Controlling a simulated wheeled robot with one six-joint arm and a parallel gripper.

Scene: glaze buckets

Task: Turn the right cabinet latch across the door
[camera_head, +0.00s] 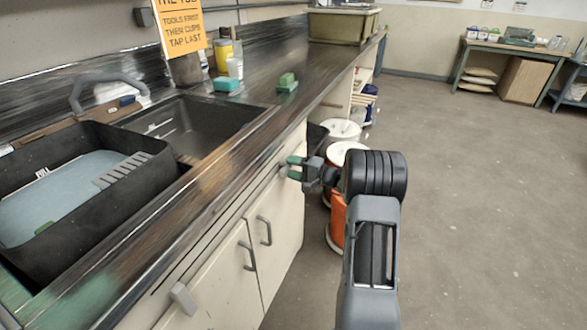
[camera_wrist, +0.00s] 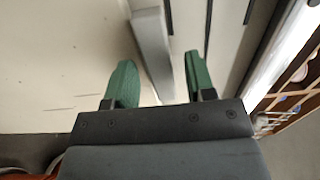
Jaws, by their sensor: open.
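The cabinet doors (camera_head: 232,275) are pale, below the counter, with two grey bar handles (camera_head: 265,231). In the wrist view a grey bar, the right latch (camera_wrist: 150,40), lies against the pale cabinet front. My gripper (camera_head: 291,168) is at the far upper end of the cabinet front, just below the counter edge. Its green fingers (camera_wrist: 160,80) are open, one on each side of the latch's near end. I cannot tell whether either finger touches it. In the head view my gripper mostly hides this latch. The left latch (camera_head: 183,298) is a grey block at lower left.
The counter edge (camera_head: 235,160) runs close above my gripper. Orange buckets (camera_head: 337,222) with white lids stand beyond my arm by the cabinet end. A sink (camera_head: 190,125) and a black tub (camera_head: 85,185) are at left. The floor (camera_head: 480,200) at right is clear.

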